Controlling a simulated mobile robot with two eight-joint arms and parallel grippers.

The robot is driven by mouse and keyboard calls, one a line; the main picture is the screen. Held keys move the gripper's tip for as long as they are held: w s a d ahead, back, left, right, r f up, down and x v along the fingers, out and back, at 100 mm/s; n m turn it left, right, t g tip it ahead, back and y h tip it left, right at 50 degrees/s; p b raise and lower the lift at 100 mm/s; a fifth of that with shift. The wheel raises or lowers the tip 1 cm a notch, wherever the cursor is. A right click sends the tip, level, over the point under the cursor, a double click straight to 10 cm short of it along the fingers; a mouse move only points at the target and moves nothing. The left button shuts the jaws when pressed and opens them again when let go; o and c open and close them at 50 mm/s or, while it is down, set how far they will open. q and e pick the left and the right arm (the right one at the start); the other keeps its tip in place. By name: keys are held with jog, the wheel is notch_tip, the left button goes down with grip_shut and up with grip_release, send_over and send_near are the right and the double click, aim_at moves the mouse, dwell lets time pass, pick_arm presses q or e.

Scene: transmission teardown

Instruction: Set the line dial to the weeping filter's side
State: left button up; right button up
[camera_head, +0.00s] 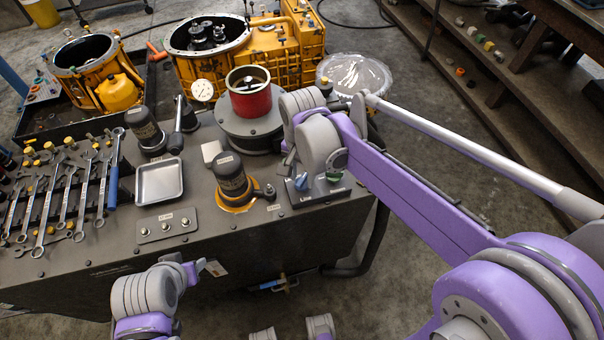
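Two dark filter canisters stand on the grey bench: a rear one (145,131) at the left and a front one (232,180) near the middle. The front canister has an amber, wet-looking ring around its base; the rear one shows none. A small plate (318,195) at the bench's right front corner carries blue and green marks and seems to be the line dial's base. My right gripper (314,176) points down over this plate and hides the dial; its fingers are too covered to judge. My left gripper (207,267) is low, before the bench front, its fingers unclear.
A silver tray (159,182), a wrench rack at the left and a switch plate (166,226) lie on the bench. A red cylinder (250,98) stands on a round base behind. Yellow transmission housings (290,45) are further back. Floor to the right is partly free.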

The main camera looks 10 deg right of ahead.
aim_at(302, 179)
notch_tip(302, 179, up, 11)
jog(key=shift+p, duration=0.4)
jog(key=shift+f, duration=0.15)
dwell(0.5)
jog(key=s+d+f+n+t, duration=0.2)
jog(key=s+d+f+n, duration=0.1)
jog(key=s+f, duration=0.3)
jog(key=s+d+f+n+t, duration=0.3)
jog(key=s+f+n, duration=0.2)
jog(key=s, duration=0.3)
jog(key=shift+s+d+f+n, duration=0.15)
jog(key=shift+d+f+n, duration=0.25)
jog(key=shift+f, duration=0.2)
dwell(1.5)
